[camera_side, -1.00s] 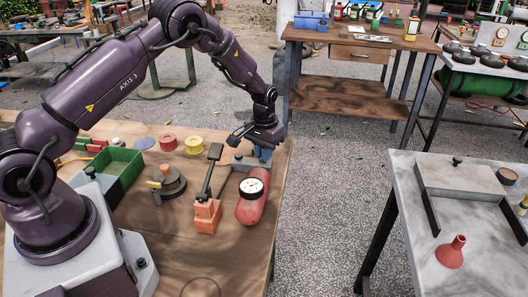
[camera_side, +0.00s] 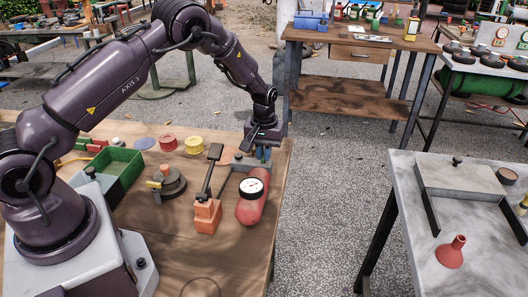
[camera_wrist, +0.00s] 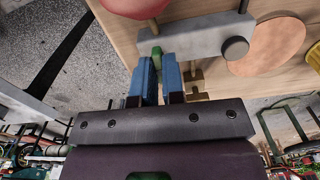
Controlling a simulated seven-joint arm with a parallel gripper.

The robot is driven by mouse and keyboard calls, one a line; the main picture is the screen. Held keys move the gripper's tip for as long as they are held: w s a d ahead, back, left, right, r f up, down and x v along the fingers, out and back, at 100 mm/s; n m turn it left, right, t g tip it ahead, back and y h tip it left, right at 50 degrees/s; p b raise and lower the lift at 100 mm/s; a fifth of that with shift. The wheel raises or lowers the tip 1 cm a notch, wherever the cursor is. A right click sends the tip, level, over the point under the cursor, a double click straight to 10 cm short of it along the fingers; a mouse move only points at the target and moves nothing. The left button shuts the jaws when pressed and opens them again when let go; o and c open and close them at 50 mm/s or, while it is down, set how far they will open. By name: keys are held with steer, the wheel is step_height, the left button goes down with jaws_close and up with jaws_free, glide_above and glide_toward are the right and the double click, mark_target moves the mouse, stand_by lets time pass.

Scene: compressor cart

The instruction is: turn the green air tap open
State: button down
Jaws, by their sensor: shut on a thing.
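The green air tap (camera_wrist: 156,51) shows in the wrist view as a small green piece at the end of the grey block (camera_wrist: 195,38). My gripper (camera_wrist: 161,62) has its blue fingers shut on the tap, which shows at their tips. The fingers hide part of the tap, so how far it is turned is unclear. In the side view my gripper (camera_side: 263,154) is low at the far right edge of the table, behind the red tank (camera_side: 250,210) with its white gauge (camera_side: 251,186). The tap cannot be made out there.
An orange clamp (camera_side: 207,215) with an upright dark lever (camera_side: 210,175) stands left of the tank. A green bin (camera_side: 121,177), a dark round fixture (camera_side: 170,185), a red spool (camera_side: 168,143) and a yellow spool (camera_side: 195,145) lie further left.

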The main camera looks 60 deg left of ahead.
steer(key=c, duration=1.2)
jaws_free()
step_height(320, 180, up, 13)
steer(key=shift+r, duration=0.1)
steer(key=s+d+r+m+t, duration=0.2)
steer(key=s+r, duration=0.4)
steer(key=s, duration=0.3)
steer(key=s+d+r+m+t, duration=0.1)
steer(key=s+d+r+m, duration=0.2)
steer(key=s, duration=0.6)
steer(key=s+d+r+m+t, duration=0.2)
steer(key=s+d+r+m, duration=0.1)
steer(key=s+d+r, duration=0.3)
steer(key=shift+s+d+r+t, duration=0.1)
steer(key=shift+s+r, duration=0.35)
steer(key=shift+s, duration=0.2)
steer(key=shift+s+a+r+t, duration=0.1)
steer(key=shift+s+r, duration=0.3)
steer(key=shift+s, duration=0.2)
steer(key=shift+s+d+r+t, duration=0.1)
steer(key=shift+s+r, duration=0.35)
steer(key=shift+s, duration=0.2)
